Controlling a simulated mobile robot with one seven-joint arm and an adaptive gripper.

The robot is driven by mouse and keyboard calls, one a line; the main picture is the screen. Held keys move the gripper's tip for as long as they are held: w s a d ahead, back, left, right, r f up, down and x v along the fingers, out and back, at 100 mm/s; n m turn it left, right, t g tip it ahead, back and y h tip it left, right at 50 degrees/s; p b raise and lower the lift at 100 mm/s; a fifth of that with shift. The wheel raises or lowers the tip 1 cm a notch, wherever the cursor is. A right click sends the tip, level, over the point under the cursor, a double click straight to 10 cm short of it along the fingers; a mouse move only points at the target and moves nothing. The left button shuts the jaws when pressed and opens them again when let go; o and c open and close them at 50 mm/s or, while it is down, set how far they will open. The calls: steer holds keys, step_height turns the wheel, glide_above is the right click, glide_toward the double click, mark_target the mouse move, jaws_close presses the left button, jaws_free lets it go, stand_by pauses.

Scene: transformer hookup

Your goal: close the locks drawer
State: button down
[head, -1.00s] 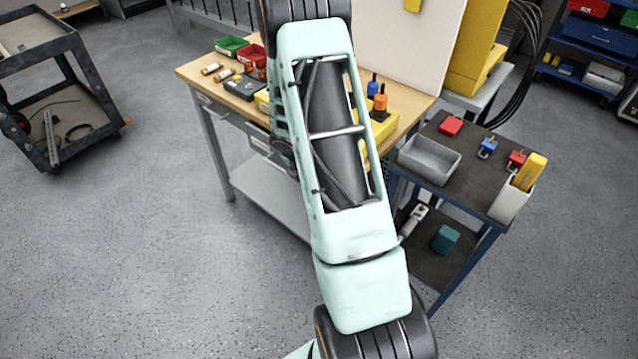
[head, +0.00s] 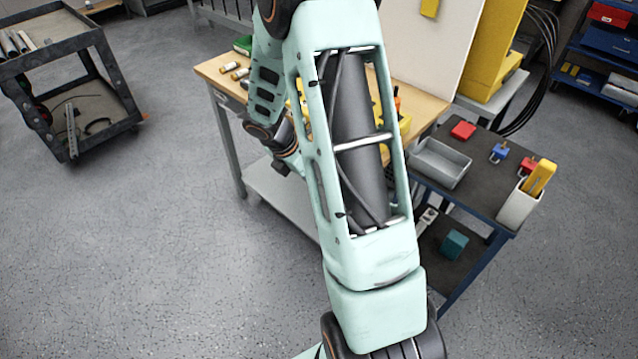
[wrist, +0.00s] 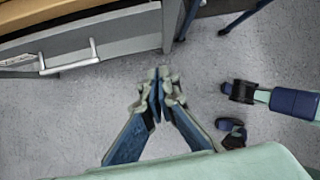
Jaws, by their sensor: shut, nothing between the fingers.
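A grey drawer front (wrist: 125,42) with a pale bar handle (wrist: 70,60) is at the upper left of the wrist view, under the workbench. A dark strip lies behind the front; I cannot tell how far the drawer stands out, and no label is readable. My gripper (wrist: 160,80) is shut and empty, its fingertips together over the floor. It is just below the right end of the drawer front in the picture, apart from the handle. In the head view my arm covers most of the drawer side of the workbench (head: 215,72).
A blue side cart (head: 485,180) stands right of the bench, with a grey tray (head: 440,165) and red and blue locks (head: 499,153) on top. A dark trolley (head: 95,30) stands at the far left. The floor (head: 190,240) between is clear.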

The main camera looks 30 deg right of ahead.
steer(key=s+a+f+n+g+h+b, duration=0.1)
steer(key=s+f+n+h+b, duration=0.15)
steer(key=f+n+b, duration=0.2)
steer(key=s+f+n+g+h+b, duration=0.1)
steer(key=s+f+n+h+b, duration=0.1)
steer(key=f+n+h+b, duration=0.3)
steer(key=w+a+f+n+t+h+b, duration=0.1)
steer(key=w+a+n+t+h+b, duration=0.3)
steer(key=a+n+t+h+b, duration=0.25)
steer(key=w+d+n+y+b, duration=0.1)
steer(key=w+d+b, duration=0.2)
steer(key=d, duration=1.1)
steer(key=shift+w, duration=0.5)
steer(key=shift+p+x, duration=1.2)
steer(key=shift+x, duration=1.25)
